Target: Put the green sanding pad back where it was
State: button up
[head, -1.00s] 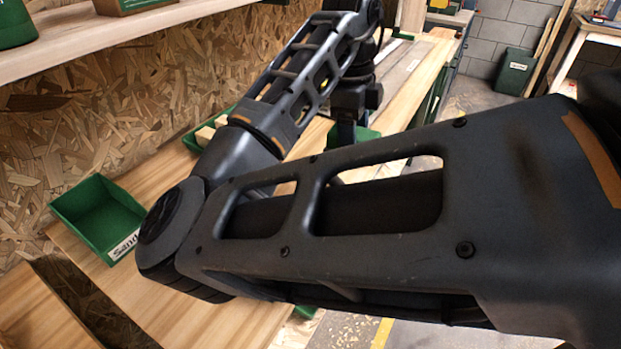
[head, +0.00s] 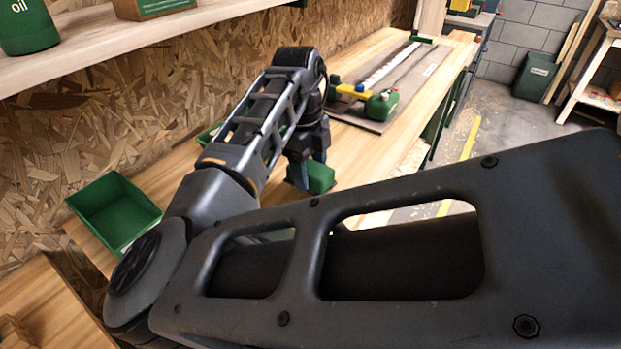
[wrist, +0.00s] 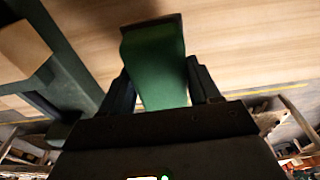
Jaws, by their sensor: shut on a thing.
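The green sanding pad (wrist: 158,65) is between the two fingers of my gripper (wrist: 162,88), which is shut on it. It shows in the wrist view above a pale wooden surface. In the head view the pad (head: 320,178) shows as a green block at the end of my gripper (head: 306,172), over the workbench (head: 352,160). My own arm covers part of the gripper and bench there. I cannot tell how high the pad is above the bench.
An empty-looking green bin (head: 112,205) stands at the left. Another green bin (head: 207,134) is partly hidden behind my arm. In the wrist view, a dark green wall (wrist: 62,60) and a wooden block (wrist: 22,50) are at left. A yellow-and-green tool (head: 372,101) lies further along the bench.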

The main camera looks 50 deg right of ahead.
aim_at(310, 182)
jog(key=shift+f, duration=1.65)
jog(key=shift+f, duration=0.15)
jog(key=o, duration=1)
jog(key=r, duration=0.4)
jog(key=w+r, duration=0.1)
jog(key=r, duration=0.7)
jog(key=shift+w+r+b, duration=0.15)
jog(key=shift+w+b, duration=0.05)
jog(key=shift+b, duration=0.1)
